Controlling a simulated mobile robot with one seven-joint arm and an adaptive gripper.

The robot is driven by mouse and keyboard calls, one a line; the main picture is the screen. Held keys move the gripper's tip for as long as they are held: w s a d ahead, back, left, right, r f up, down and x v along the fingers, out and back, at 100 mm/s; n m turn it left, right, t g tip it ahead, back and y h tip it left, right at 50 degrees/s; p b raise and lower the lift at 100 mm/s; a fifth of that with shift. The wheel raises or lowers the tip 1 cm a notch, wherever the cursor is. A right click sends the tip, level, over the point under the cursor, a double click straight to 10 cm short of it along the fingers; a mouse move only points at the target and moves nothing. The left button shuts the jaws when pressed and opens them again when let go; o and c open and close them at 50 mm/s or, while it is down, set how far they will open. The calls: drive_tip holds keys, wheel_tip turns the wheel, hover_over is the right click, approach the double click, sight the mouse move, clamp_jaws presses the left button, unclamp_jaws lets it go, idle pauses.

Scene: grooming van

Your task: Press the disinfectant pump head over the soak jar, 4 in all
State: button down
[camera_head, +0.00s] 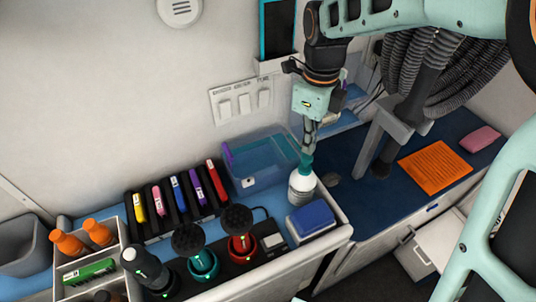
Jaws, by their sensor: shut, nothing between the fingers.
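A white bottle (302,190) with a teal pump head (305,163) stands upright near the right end of the counter. My gripper (308,151) points down directly above the pump head, its fingers closed together and empty. The fingertips are at or just above the pump head; I cannot tell whether they touch it. A clear blue-tinted container (262,160) stands just left of the bottle, against the wall. I cannot tell whether it is the soak jar, and no other jar is plainly visible.
A blue block (310,218) lies in front of the bottle. Teal (202,264) and red (243,246) cups with black brushes stand left. A rack of coloured-handled tools (178,198) is behind them. An orange mat (435,167) and dark hoses (420,70) are at right.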

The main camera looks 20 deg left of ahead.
wheel_tip(320, 180, up, 6)
drive_tip(key=p, duration=0.4)
drive_tip(key=shift+p, duration=0.3)
idle(0.4)
